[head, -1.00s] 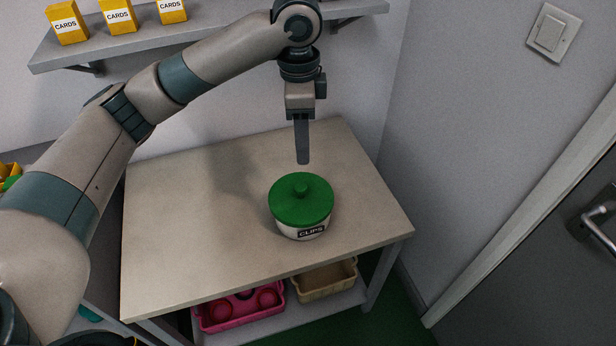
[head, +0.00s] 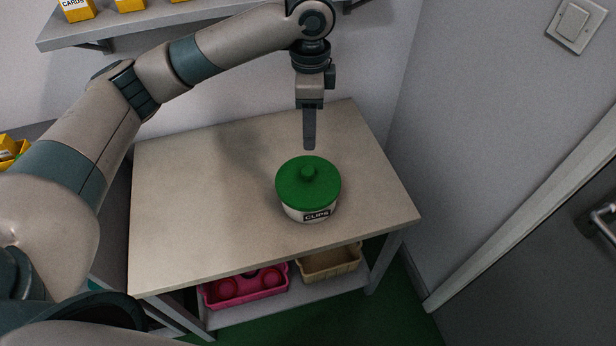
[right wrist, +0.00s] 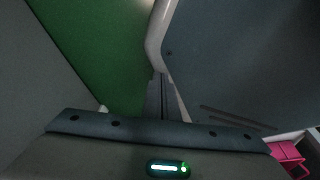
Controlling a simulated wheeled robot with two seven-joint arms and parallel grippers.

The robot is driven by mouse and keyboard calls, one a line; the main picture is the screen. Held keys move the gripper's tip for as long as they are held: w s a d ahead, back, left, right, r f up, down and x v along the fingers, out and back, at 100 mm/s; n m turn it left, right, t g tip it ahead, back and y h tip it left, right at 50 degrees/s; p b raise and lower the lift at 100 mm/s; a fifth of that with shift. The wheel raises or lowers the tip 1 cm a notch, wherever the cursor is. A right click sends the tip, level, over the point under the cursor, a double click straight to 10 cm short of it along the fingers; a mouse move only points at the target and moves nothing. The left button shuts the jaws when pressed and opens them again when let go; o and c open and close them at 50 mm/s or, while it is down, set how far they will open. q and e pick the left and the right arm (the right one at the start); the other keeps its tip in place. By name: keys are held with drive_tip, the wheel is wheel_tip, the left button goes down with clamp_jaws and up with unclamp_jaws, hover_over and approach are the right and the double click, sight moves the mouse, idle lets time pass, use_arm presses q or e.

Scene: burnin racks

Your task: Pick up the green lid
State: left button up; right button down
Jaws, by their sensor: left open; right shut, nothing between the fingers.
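The green lid (head: 308,184) is round with a small knob on top. It sits on a white jar (head: 312,212) labelled CLIPS, which stands upright on the table toward its right side. My left gripper (head: 309,146) points straight down just above and behind the lid's knob in the head view, apart from it. It is open, though seen edge-on so that only one finger shows. My right gripper (right wrist: 160,95) shows only in the right wrist view, shut and empty, with floor and a grey surface beyond it.
The wooden table (head: 200,200) is otherwise bare. A pink bin (head: 245,290) and a tan bin (head: 330,263) sit on the shelf under it. A wall shelf (head: 200,22) with yellow boxes is behind my left arm. A grey door (head: 550,270) stands at the right.

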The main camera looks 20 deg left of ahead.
use_arm(q)
drive_tip(key=p, duration=0.1)
hover_over(308, 170)
drive_tip(key=f, duration=0.6)
drive_tip(key=shift+w+d+f, duration=0.1)
drive_tip(key=shift+w+f, duration=0.1)
drive_tip(key=shift+f, duration=0.6)
use_arm(e)
drive_tip(key=s+d+g, duration=0.1)
drive_tip(key=s+d, duration=0.1)
drive_tip(key=s, duration=0.4)
drive_tip(key=shift+s+d+g+h, duration=0.3)
drive_tip(key=shift+d+g, duration=0.05)
drive_tip(key=shift+g, duration=0.05)
use_arm(q)
drive_tip(key=shift+s+f+p, duration=0.1)
drive_tip(key=shift+f+p, duration=0.45)
drive_tip(key=shift+p, duration=0.05)
wheel_tip(308, 170, down, 3)
drive_tip(key=shift+s+f+p, duration=0.1)
drive_tip(key=shift+s+p, duration=0.05)
drive_tip(key=shift+p, duration=0.35)
drive_tip(key=shift+f, duration=0.45)
use_arm(e)
drive_tip(key=shift+a+r, duration=0.15)
drive_tip(key=shift+r, duration=0.35)
drive_tip(key=shift+a+r, duration=0.15)
drive_tip(key=shift+r, duration=0.35)
drive_tip(key=shift+d, duration=0.15)
